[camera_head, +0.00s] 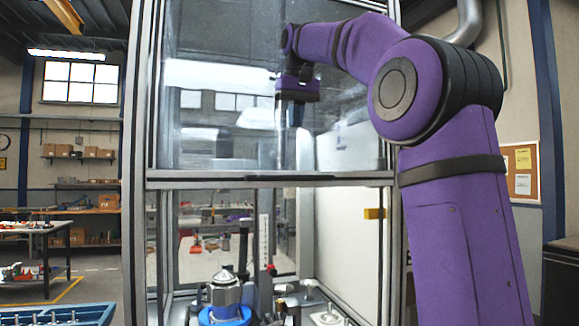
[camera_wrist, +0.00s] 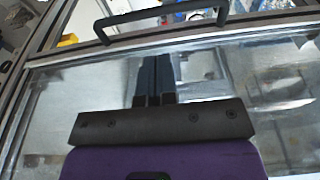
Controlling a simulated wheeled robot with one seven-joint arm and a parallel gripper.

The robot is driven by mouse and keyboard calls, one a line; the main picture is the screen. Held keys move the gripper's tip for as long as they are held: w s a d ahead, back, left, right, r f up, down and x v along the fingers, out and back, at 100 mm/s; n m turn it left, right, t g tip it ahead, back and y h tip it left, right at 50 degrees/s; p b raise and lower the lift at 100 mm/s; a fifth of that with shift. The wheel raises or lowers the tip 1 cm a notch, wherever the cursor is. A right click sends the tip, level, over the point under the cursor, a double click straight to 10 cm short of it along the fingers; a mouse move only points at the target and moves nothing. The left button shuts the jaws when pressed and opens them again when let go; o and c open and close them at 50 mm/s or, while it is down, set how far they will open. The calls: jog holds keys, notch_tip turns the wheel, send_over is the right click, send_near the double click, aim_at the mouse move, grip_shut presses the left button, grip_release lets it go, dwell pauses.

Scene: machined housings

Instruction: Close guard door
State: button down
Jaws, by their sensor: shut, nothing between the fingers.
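The guard door (camera_head: 220,130) is a clear panel in a metal frame, raised over the upper half of the machine enclosure in the head view. Its lower rail carries a dark bar handle (camera_head: 290,178). The opening below the rail is uncovered. My gripper (camera_head: 293,122) is in front of the panel, above the handle. In the wrist view my gripper (camera_wrist: 156,60) has its dark fingers together and empty over the clear panel (camera_wrist: 225,75). The handle (camera_wrist: 165,22) lies beyond the fingertips, apart from them. Whether the fingers touch the panel I cannot tell.
Inside the enclosure, a metal part (camera_head: 225,290) sits on a blue ring fixture (camera_head: 228,318). Metal posts (camera_head: 138,220) frame the enclosure. A blue bin (camera_head: 60,314) stands at lower left, and a workbench (camera_head: 35,232) stands behind it. My purple arm covers the right side.

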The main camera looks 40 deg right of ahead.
aim_at(293, 176)
jog(key=f, duration=0.3)
jog(key=w+f, duration=0.1)
jog(key=f, duration=0.3)
jog(key=w+f, duration=0.1)
jog(key=f, duration=0.3)
jog(key=shift+d+f, duration=0.1)
jog(key=shift+d, duration=0.25)
jog(key=shift+f, duration=0.15)
